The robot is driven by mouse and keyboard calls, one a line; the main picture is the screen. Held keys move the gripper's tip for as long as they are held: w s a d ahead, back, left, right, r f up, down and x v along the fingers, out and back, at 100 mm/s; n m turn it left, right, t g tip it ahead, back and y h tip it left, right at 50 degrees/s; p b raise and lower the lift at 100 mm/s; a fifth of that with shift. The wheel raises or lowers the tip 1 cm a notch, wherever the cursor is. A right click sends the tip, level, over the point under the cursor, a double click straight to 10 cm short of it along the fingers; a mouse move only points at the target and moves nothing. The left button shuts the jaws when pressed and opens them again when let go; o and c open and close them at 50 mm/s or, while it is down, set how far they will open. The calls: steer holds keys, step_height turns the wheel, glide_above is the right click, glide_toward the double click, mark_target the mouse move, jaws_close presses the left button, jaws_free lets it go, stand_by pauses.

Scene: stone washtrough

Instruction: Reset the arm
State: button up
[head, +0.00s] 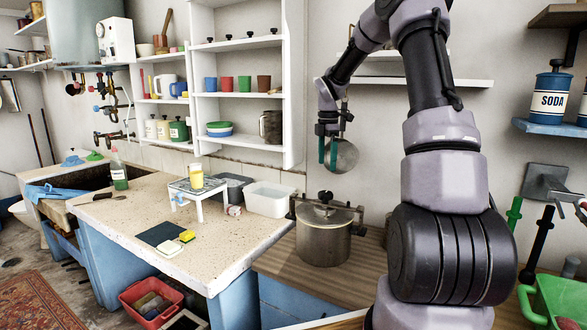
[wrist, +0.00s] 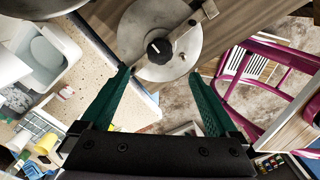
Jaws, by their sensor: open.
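My arm rises on the right in the head view and bends over to the left. My gripper (head: 327,160) hangs in front of the wall, above the lidded metal pot (head: 323,240). In the wrist view, my gripper (wrist: 160,74) has its two green fingers spread wide apart, with nothing held between them. The pot's round lid with its black knob (wrist: 158,46) shows just beyond the fingertips, and the fingers look apart from it. A round metal pan (head: 346,157) hangs by the wall, partly behind the gripper.
The pot stands on a wooden counter (head: 275,262). To the left, a speckled worktop (head: 130,215) holds a small white stand (head: 200,205), a white tub (head: 270,200) and a sponge (head: 187,235). White shelves (head: 238,95) line the wall. A magenta frame (wrist: 255,95) shows in the wrist view.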

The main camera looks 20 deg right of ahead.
steer(key=s+a+r+m+t, duration=0.2)
steer(key=s+a+r+m, duration=0.1)
steer(key=s+r+m, duration=0.4)
steer(key=s+a+r+m+t, duration=0.1)
steer(key=s+a+r+m, duration=0.3)
steer(key=s+r, duration=0.45)
steer(key=s+a+r+m+t+y, duration=0.1)
steer(key=s+m+t, duration=0.3)
steer(key=s+m, duration=0.8)
steer(key=s+a+y, duration=0.1)
steer(key=s, duration=0.4)
steer(key=shift+a+r, duration=0.2)
steer(key=shift+a, duration=0.2)
